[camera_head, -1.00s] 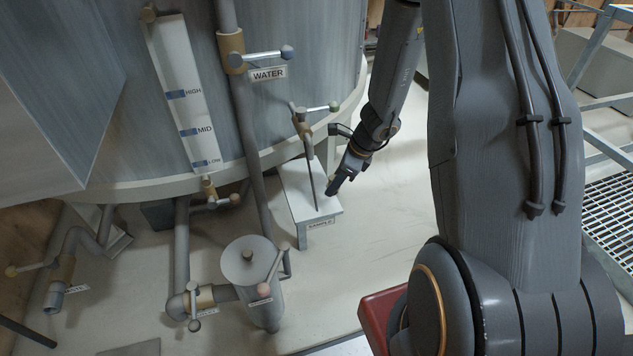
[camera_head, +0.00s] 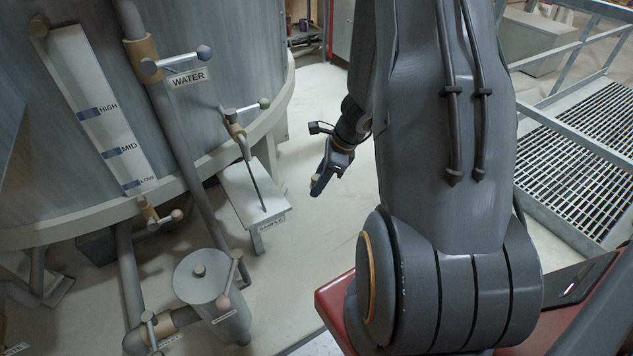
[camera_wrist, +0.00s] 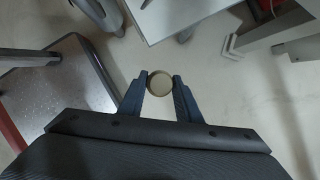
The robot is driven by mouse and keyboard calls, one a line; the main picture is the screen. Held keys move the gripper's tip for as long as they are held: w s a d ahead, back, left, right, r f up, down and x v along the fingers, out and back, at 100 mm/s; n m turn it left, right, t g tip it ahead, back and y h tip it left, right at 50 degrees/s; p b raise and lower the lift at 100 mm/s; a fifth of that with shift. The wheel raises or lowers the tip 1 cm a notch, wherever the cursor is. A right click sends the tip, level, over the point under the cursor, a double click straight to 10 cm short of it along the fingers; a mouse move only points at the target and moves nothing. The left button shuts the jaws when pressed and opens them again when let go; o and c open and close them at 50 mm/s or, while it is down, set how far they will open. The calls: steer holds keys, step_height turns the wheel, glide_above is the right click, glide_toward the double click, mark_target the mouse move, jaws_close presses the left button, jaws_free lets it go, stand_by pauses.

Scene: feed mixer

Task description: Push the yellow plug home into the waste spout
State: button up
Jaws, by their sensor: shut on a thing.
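My gripper (camera_head: 318,188) hangs in the open air right of the small sample stand, above the pale floor. In the wrist view my gripper (camera_wrist: 161,82) is shut on a round, dull yellow plug (camera_wrist: 160,84), held at the fingertips with its round face showing. In the head view the plug (camera_head: 312,187) is a small pale spot at the fingertips. The plug is apart from any pipe. Pipes with valves run low at the tank's foot, at bottom left, and their small labels are too blurred to read. I cannot tell which one is the waste spout.
The sample stand (camera_head: 262,207) with a thin upright rod is left of my gripper. A lidded grey canister (camera_head: 213,285) stands nearer, at lower left. The large tank (camera_head: 60,215) fills the left. A metal grating and railing (camera_head: 580,150) are at right. The floor around my gripper is clear.

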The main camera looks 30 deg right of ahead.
steer(key=c, duration=0.4)
steer(key=shift+a, duration=0.1)
steer(key=shift+w+a+r+n, duration=0.1)
steer(key=shift+w+a+n, duration=0.05)
steer(key=shift+a+n, duration=0.15)
steer(key=a+r+n+g+h+p, duration=0.1)
steer(key=a+n, duration=0.3)
steer(key=n, duration=0.4)
steer(key=a+r+n+g+h+p, duration=0.1)
steer(key=a+n+g, duration=0.3)
steer(key=n, duration=0.4)
steer(key=a+r+n+g+h+p, duration=0.1)
steer(key=a+r+n+g+p, duration=0.1)
steer(key=a+n, duration=0.4)
steer(key=shift+s+a+r+n+h+p, duration=0.1)
steer(key=shift+s+n+h+p, duration=0.2)
steer(key=shift+n, duration=0.35)
steer(key=shift+s+r+n+h+p, duration=0.1)
steer(key=shift+n+p, duration=0.25)
steer(key=shift+n, duration=0.3)
steer(key=shift+f, duration=0.1)
